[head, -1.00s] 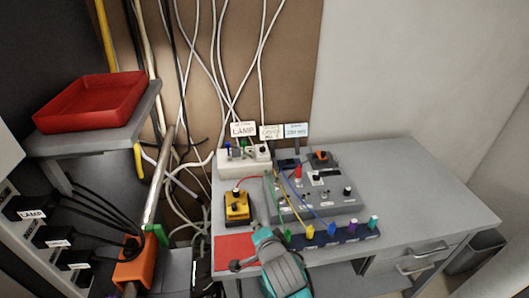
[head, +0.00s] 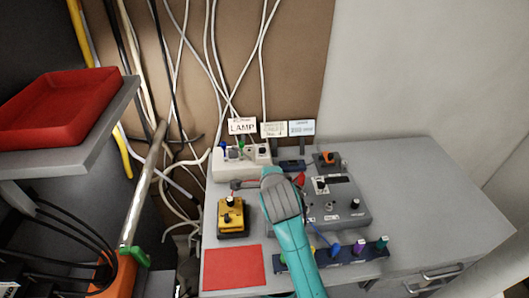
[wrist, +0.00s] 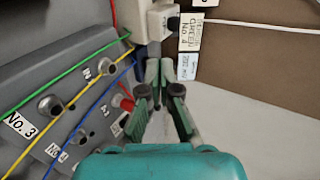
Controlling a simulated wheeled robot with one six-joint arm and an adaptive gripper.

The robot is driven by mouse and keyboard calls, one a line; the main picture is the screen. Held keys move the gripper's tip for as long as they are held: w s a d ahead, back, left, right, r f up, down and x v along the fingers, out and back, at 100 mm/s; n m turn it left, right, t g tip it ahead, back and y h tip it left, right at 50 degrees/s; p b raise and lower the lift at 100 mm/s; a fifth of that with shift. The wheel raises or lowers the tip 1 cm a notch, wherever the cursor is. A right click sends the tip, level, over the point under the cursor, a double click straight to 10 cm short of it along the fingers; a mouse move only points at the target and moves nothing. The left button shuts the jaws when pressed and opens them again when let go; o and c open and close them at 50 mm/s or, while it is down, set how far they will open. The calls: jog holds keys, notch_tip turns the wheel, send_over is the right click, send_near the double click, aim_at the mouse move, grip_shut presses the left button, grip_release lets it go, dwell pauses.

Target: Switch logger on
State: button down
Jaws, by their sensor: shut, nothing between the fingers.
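No label reading "logger" is legible. A grey instrument box (head: 340,208) with dark knobs and a small display stands on the desk; it also shows in the wrist view (wrist: 60,65), with "No. 3" and "No. 4" tags and green, yellow and blue wires. A white power strip (head: 228,166) with small switches and plugs lies behind it. My arm hides part of the grey box.
A blue rack (head: 345,252) with coloured plugs lies in front of the grey box. A red mat (head: 233,267) is at the desk's front left. Tags, one reading LAMP (head: 242,127), stand behind the strip. The right of the desk (head: 420,180) is clear. A red tray (head: 60,105) is at left.

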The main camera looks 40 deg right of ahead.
jog(key=shift+w+d, duration=0.1)
send_near(262, 152)
jog(key=f, duration=0.2)
jog(key=w+d+f, duration=0.1)
jog(key=w+d, duration=0.2)
jog(key=w, duration=0.1)
jog(key=shift+f, duration=0.15)
jog(key=shift+w+d, duration=0.25)
jog(key=shift+w, duration=0.15)
